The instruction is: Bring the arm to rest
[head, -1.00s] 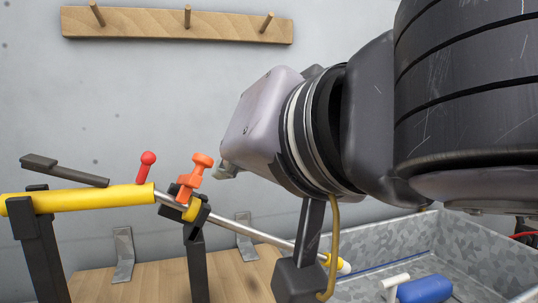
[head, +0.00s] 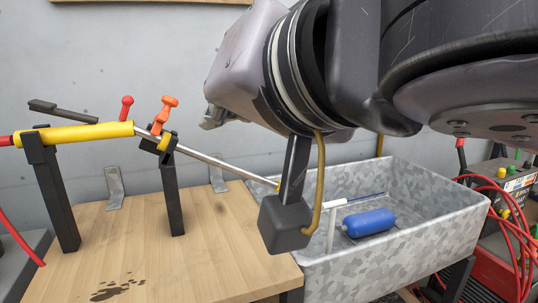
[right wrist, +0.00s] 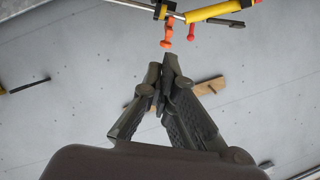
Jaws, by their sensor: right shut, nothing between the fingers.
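My right arm crosses the upper right of the head view, close to the camera. Its right gripper (head: 213,117) shows only partly past the pale wrist housing, in front of the wall and above the bench. In the right wrist view the right gripper (right wrist: 167,76) is shut, its fingertips together with nothing between them. In the head view it is apart from the yellow-handled lance (head: 85,134) and its orange knob (head: 164,113); depth between them is hard to judge. My left gripper is in neither view.
The lance rests on black posts (head: 173,198) on a wooden bench (head: 180,255). A grey speckled basin (head: 400,260) to the right holds a blue float-like cylinder (head: 369,222). A red machine with cables (head: 505,215) stands at far right. A wooden peg rack (right wrist: 211,87) is on the wall.

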